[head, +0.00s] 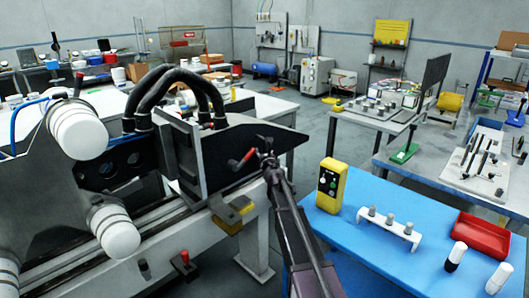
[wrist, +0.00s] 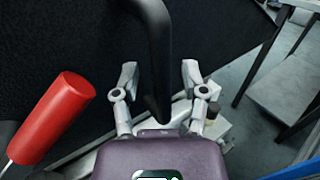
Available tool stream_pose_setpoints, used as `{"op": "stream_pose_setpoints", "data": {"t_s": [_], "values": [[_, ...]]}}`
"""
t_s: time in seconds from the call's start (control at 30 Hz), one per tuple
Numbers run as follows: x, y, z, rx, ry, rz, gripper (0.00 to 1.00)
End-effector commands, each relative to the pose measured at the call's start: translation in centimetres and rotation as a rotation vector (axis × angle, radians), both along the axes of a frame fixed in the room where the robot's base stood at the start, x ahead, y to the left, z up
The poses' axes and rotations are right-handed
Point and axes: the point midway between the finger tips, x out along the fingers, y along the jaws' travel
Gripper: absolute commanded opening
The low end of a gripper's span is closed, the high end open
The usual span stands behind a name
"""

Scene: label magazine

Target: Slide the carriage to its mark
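The carriage (head: 185,150) is a dark, plate-sided unit on the long metal rail (head: 150,232) at the left of the head view. A red-gripped lever (head: 243,160) sticks out from its side; its red grip (wrist: 52,118) is at the left of the wrist view. My gripper (head: 266,150) is at the carriage's right side. In the wrist view my gripper (wrist: 160,76) is open, with a black bar (wrist: 155,60) passing between its fingers. Gaps show on both sides of the bar. Where the bar joins the carriage is out of view. I cannot make out the mark.
A yellow block (head: 235,213) sits below the carriage, and a small red knob (head: 184,256) is by the rail. Right of my arm, a blue table (head: 390,245) holds a yellow button box (head: 329,186) and a red tray (head: 482,236). Black hoses (head: 180,80) arch above the carriage.

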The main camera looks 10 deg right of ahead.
Motion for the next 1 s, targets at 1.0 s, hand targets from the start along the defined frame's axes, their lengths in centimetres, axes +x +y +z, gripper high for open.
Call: {"op": "stream_pose_setpoints", "data": {"t_s": [1.0], "values": [[-9.1, -0.3, 0.0, 0.0, 0.0, -0.001, 0.57]]}}
